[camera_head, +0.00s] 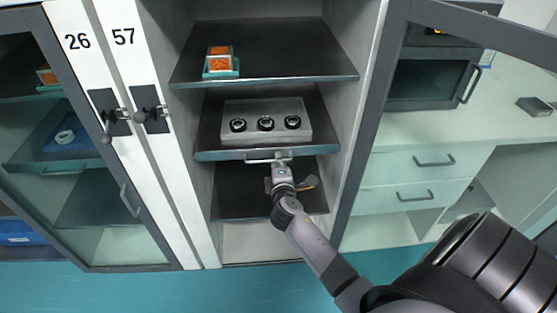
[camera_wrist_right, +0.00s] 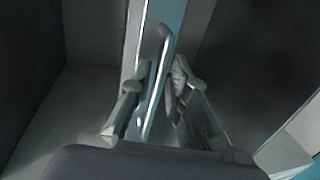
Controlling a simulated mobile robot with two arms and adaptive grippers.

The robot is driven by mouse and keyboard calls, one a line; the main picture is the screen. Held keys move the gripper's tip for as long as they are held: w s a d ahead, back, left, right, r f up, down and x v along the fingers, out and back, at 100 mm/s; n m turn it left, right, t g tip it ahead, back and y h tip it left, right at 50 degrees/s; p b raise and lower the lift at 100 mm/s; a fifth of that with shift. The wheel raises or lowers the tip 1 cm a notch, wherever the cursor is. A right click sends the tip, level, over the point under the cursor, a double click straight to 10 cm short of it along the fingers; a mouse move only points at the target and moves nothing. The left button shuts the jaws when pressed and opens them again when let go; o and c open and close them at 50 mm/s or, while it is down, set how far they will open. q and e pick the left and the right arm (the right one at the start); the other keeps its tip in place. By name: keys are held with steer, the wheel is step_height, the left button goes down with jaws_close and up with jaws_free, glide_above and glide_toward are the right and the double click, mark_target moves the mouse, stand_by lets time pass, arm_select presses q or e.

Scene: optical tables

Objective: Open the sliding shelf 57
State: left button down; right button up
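The open cabinet marked 57 (camera_head: 124,37) has a middle shelf (camera_head: 210,142) with a pale bar handle (camera_head: 257,160) on its front edge. This shelf lies roughly in line with the shelves above and below. My right gripper (camera_head: 281,166) is at the handle's right part. In the right wrist view the handle (camera_wrist_right: 157,85) runs between the two fingers of my right gripper (camera_wrist_right: 160,75). The fingers are very close on both sides of it; whether they press on it is unclear. My left gripper is not in view.
The middle shelf bears a grey block (camera_head: 266,108) with several round black-rimmed parts. An orange-and-teal box (camera_head: 221,62) sits on the upper shelf (camera_head: 290,50). An open glass door (camera_head: 371,110) stands right of the cabinet. Closed cabinet 26 (camera_head: 77,41) is left. Teal floor (camera_head: 230,290) in front is clear.

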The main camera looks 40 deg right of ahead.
steer(key=shift+w+d+f, duration=0.1)
steer(key=shift+w+d, duration=0.25)
steer(key=shift+w, duration=0.2)
steer(key=shift+c, duration=0.3)
jaws_close()
